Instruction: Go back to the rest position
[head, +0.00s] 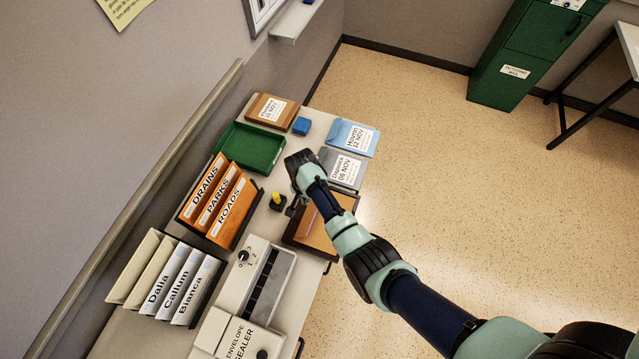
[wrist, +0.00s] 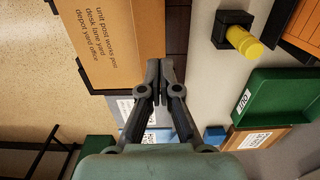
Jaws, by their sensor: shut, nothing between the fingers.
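My gripper (head: 291,209) is over the desk near the brown tray (head: 290,240), its fingers partly hard to make out in the head view. In the wrist view my gripper (wrist: 160,66) points away from the camera with its fingers together and nothing between them. An orange-brown envelope (head: 318,241) lies in the brown tray, partly hidden by my arm. The wrist view shows the envelope (wrist: 130,45) with printed address lines, just beyond the fingertips. Whether the fingertips touch anything below cannot be told.
A yellow-handled stamp (head: 278,200) stands close by my gripper. A green tray (head: 248,150), orange folders (head: 235,207), name files (head: 187,285), a grey sorter (head: 235,275) and an envelope sealer (head: 237,340) fill the desk. Labelled envelopes (head: 350,138) lie at the far end.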

